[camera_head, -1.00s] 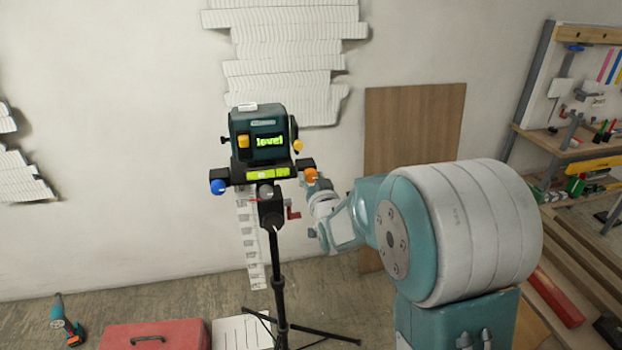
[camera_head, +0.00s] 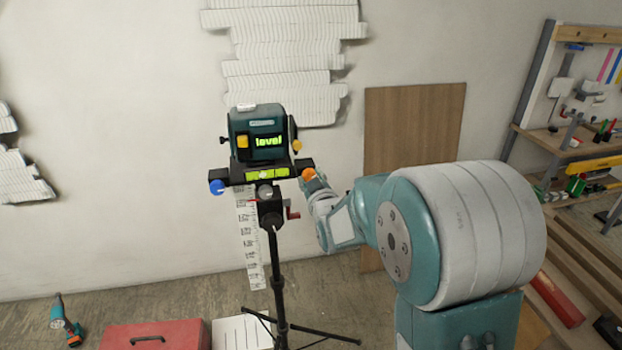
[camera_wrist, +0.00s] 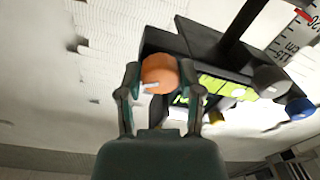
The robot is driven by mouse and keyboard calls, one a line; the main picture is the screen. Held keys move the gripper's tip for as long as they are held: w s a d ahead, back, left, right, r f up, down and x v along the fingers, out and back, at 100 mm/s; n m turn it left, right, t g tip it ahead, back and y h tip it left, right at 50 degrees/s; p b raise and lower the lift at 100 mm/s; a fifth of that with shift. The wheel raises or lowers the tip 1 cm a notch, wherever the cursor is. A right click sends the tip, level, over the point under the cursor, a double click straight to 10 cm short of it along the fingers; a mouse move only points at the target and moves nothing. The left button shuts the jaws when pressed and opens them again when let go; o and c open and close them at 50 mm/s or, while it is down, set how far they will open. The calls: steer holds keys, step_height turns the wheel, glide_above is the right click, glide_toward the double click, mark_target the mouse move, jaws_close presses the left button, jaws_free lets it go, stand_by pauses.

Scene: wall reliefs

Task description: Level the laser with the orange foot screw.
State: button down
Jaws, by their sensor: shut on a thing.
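The laser (camera_head: 257,130) is a dark teal box on a black tripod head, and its green display reads "level". A yellow-green vial (camera_head: 266,174) is on the bar below it; it also shows in the wrist view (camera_wrist: 216,90). The orange foot screw (camera_head: 309,174) is at the bar's right end. In the wrist view the orange foot screw (camera_wrist: 159,74) sits between the two fingers of my gripper (camera_wrist: 158,80), which is shut on it. A blue screw (camera_head: 217,187) is at the left end and a grey one (camera_head: 265,191) is in the middle.
The tripod (camera_head: 279,290) stands on the floor, with a red crank (camera_head: 292,214) beside its column. A red toolbox (camera_head: 155,335) and a drill (camera_head: 66,320) lie at the lower left. A wooden board (camera_head: 413,125) leans on the wall, and a workbench (camera_head: 580,150) is at the right.

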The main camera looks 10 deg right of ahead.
steer(key=n, duration=0.4)
steer(key=shift+f, duration=0.15)
steer(key=shift+n, duration=2)
steer(key=shift+c, duration=1.3)
jaws_free()
steer(key=shift+a, duration=0.1)
